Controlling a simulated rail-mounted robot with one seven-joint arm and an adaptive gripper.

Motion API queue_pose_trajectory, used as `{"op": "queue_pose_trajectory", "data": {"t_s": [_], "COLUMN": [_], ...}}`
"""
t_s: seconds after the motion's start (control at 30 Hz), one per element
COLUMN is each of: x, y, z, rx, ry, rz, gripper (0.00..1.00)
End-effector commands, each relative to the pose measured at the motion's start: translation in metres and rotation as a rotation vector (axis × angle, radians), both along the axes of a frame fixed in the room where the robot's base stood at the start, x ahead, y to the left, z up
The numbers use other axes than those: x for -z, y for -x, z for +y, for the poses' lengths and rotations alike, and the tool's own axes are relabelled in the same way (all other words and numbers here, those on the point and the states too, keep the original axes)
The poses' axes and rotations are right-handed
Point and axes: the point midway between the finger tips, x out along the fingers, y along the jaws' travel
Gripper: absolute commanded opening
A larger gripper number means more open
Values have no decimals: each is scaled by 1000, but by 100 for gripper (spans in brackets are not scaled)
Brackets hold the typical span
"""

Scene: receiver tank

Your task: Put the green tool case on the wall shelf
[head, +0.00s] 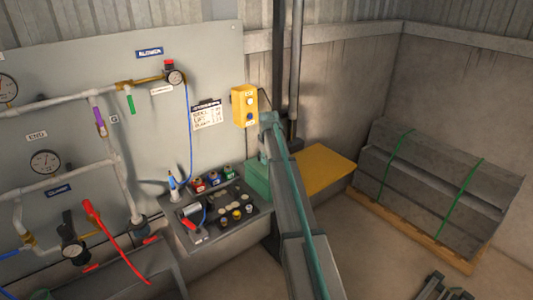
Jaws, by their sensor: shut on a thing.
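The green tool case (257,179) is at the right end of the dark bench top, partly hidden behind my arm. My gripper (264,157) points down at the top of the case and is shut on it; the fingers are small and partly hidden. I cannot tell whether the case rests on the bench or is just clear of it. I cannot make out a wall shelf in this view.
Small coloured items and a tray (231,212) crowd the bench left of the case. A yellow switch box (244,105) and pipes are on the wall behind. A yellow-topped box (325,168) and a strapped grey stack (430,185) stand right. Open floor lies between.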

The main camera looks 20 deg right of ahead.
Motion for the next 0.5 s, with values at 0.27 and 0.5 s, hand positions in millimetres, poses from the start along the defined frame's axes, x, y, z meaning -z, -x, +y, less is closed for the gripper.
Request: {"op": "queue_pose_trajectory", "data": {"t_s": [0.27,0.5], "x": [0,4], "y": [-1,0], "z": [0,0], "rx": [0,0], "ry": [2,1], "rz": [-5,-1], "gripper": [0,26]}}
